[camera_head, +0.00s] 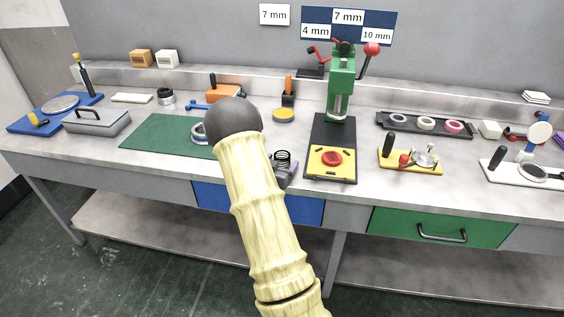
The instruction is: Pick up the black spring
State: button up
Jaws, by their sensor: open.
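The black spring (283,157) is a small dark coil near the front edge of the bench, left of the green press. It appears upright, at a grey-purple block (290,174) that is partly hidden by my arm. I cannot tell whether it stands on the block or behind it. My cream-sleeved arm with its dark rounded end rises through the middle of the picture, just left of the spring. My gripper's fingers cannot be made out.
A green press (342,75) with a yellow-topped base (331,164) stands right of the spring. A green mat (150,134) with a ring (198,132) lies left. A yellow board (427,168) and a tray of rings (388,129) are right. An orange tool (224,91) is behind.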

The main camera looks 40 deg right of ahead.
dwell(0.4)
jog(key=c, duration=1)
jog(key=shift+c, duration=0.2)
jog(key=shift+r, duration=0.1)
notch_tip(320, 180, up, 10)
jog(key=shift+f+p, duration=0.1)
jog(key=shift+p, duration=0.5)
jog(key=shift+w, duration=0.1)
